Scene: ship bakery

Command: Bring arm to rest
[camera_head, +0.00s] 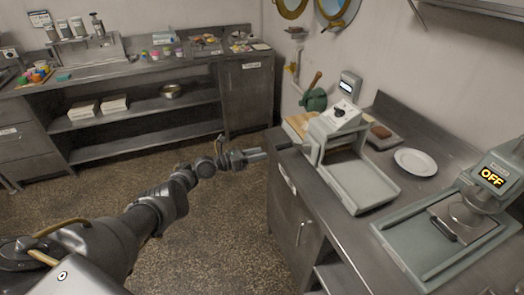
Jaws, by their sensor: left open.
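My left arm (150,208) reaches in from the lower left, out over the speckled floor. My left gripper (256,154) is at its end, open, with nothing seen between its fingers. It is just left of the near corner of the right-hand steel counter, and I cannot tell whether it is touching or apart from it. My right gripper is not in the view.
The right counter (317,215) carries a grey machine with a tray (357,186), a white plate (415,162) and a machine reading OFF (493,177). A back counter (150,67) with shelves holds jars and small items. The floor (215,235) between is clear.

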